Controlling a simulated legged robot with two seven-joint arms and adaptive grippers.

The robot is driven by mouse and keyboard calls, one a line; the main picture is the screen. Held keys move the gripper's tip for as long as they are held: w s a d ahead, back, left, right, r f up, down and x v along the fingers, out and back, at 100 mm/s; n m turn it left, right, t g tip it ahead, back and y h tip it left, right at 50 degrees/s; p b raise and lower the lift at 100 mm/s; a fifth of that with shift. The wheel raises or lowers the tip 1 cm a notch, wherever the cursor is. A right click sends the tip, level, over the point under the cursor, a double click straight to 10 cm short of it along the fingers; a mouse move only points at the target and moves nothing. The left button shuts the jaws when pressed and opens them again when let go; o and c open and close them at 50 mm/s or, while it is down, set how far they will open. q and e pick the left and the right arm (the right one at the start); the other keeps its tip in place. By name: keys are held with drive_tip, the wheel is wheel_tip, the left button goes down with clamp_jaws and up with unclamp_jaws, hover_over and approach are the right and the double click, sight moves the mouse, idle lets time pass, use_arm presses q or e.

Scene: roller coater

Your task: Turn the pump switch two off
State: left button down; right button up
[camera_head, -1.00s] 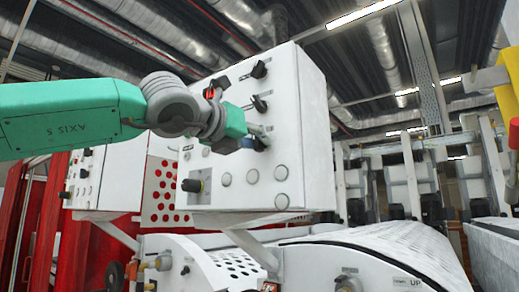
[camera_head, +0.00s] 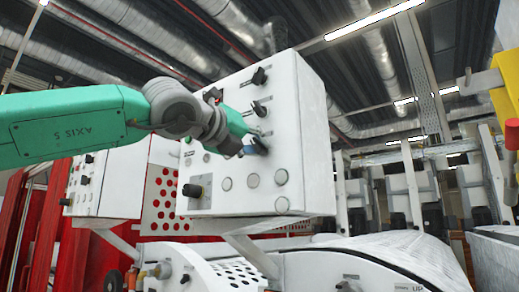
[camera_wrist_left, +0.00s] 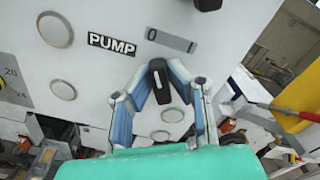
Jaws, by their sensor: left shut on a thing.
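A black rotary switch (camera_wrist_left: 159,82) stands on the white control panel (camera_head: 282,105), below a "0 1" plate and a "PUMP" label (camera_wrist_left: 111,45). My left gripper (camera_wrist_left: 160,72) has its blue-lined fingers closed on both sides of this switch. In the head view, the left gripper (camera_head: 256,147) touches the panel front at the lowest black switch of the right column and mostly hides it. The switch's handle leans slightly from vertical in the wrist view. My right gripper is in neither view.
Two more black switches, an upper one (camera_head: 259,76) and a middle one (camera_head: 259,108), sit above the gripper. Several round buttons (camera_head: 253,180) and a protruding black knob (camera_head: 192,190) lie below. White machine housing (camera_head: 345,265) stands underneath.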

use_arm(q)
drive_tip(key=shift+f, duration=0.25)
drive_tip(key=c, duration=1.7)
unclamp_jaws()
drive_tip(key=shift+o, duration=0.8)
drive_tip(key=shift+s+r, duration=0.1)
drive_tip(key=shift+s+a+r, duration=0.1)
drive_tip(key=shift+a, duration=0.25)
drive_tip(key=v, duration=1.2)
drive_tip(key=shift+d, duration=0.2)
